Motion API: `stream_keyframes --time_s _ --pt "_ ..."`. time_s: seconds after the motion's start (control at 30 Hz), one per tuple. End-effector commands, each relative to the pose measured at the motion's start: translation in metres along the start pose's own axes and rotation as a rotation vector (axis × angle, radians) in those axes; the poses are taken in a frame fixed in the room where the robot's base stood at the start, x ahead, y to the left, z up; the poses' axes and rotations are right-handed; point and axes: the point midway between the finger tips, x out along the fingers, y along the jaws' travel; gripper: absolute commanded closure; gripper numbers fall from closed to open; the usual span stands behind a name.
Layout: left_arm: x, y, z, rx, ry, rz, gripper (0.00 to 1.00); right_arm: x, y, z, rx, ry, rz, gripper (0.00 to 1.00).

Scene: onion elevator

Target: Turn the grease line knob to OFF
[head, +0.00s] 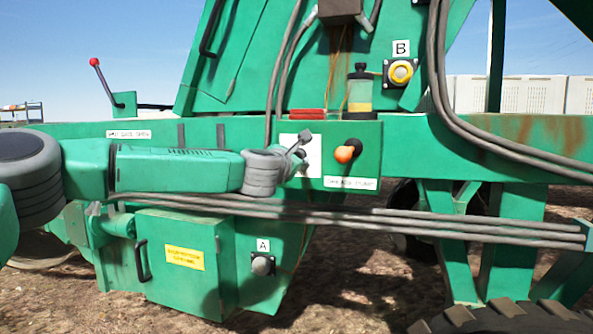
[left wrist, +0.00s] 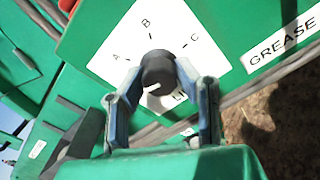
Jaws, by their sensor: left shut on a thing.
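In the left wrist view a round black knob (left wrist: 158,70) sits on a white plate (left wrist: 112,45) marked A, B and C. More lettering below the knob is partly hidden by a finger. A white mark on the knob faces the lower side of the picture, away from A, B and C. My left gripper (left wrist: 160,95) is shut on the knob, one finger on each side. In the head view my left gripper (head: 301,147) is at the white plate (head: 314,160) and hides most of the knob. My right gripper is not in view.
A label reading GREASE (left wrist: 283,45) is beside the plate. In the head view an orange knob (head: 344,154) is just right of my gripper. Hoses (head: 430,222) run across beneath.

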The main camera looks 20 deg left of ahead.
Motion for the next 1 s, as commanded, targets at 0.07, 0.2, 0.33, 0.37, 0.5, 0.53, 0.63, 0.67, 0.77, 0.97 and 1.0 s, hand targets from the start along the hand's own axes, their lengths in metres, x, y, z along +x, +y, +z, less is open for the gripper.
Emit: stream_keyframes --time_s 0.07,0.2,0.33,0.37,0.5,0.53,0.63,0.67,0.77,0.97,1.0 --pt "0.001 0.0 -0.006 -0.064 0.004 0.006 1.0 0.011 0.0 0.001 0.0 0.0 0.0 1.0" --pt "0.001 0.0 -0.005 -0.159 0.005 0.004 1.0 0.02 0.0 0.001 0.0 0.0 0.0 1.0" --pt "0.001 0.0 -0.005 -0.225 0.004 0.004 1.0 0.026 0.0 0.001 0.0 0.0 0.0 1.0" --pt "0.001 0.0 -0.005 -0.237 0.005 0.004 1.0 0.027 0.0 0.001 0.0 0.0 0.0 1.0" --pt "0.001 0.0 -0.004 -0.282 0.005 0.003 1.0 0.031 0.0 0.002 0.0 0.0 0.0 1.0" --pt "0.001 0.0 -0.004 -0.288 0.005 0.003 1.0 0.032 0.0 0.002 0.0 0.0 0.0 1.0" --pt "0.001 0.0 -0.004 -0.304 0.005 0.003 1.0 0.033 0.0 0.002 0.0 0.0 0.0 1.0" --pt "0.001 0.0 -0.004 -0.307 0.005 0.003 1.0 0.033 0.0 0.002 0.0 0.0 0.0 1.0" --pt "0.001 0.0 -0.004 -0.313 0.006 0.003 1.0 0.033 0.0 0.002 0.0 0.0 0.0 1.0" --pt "0.001 -0.001 -0.004 -0.314 0.007 0.002 1.0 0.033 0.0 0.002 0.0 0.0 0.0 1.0" --pt "0.001 -0.001 -0.004 -0.314 0.007 0.002 1.0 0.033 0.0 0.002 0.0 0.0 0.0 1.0"
